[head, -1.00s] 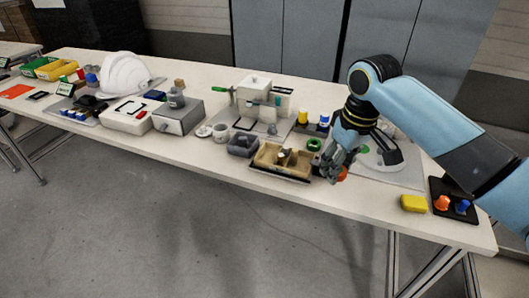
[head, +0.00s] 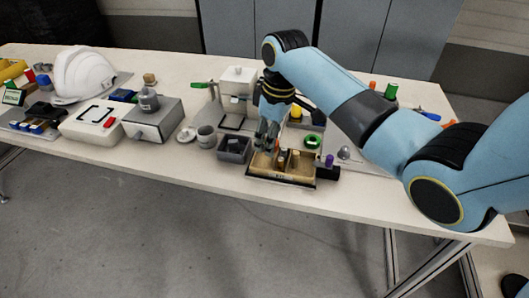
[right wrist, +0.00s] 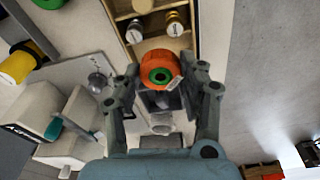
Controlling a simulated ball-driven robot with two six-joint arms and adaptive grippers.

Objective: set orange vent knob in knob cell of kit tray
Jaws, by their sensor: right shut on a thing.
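The orange vent knob (right wrist: 160,70), with a green ring and dark centre on its face, is between the fingertips of my right gripper (right wrist: 160,78) in the right wrist view. The gripper is shut on it. The wooden kit tray (right wrist: 122,22) lies beyond the knob there, with silver and gold cylindrical parts in its cells. In the head view my right gripper (head: 267,143) is above the left part of the kit tray (head: 280,179), near its back edge. The knob is hard to make out in that view. My left gripper is not in view.
A dark grey bin (head: 234,155) stands just left of the tray, with a grey cup (head: 206,137) farther left. A green ring (head: 313,142) lies behind the tray and a purple part (head: 329,160) at its right. A white fixture (head: 238,80) stands behind the gripper.

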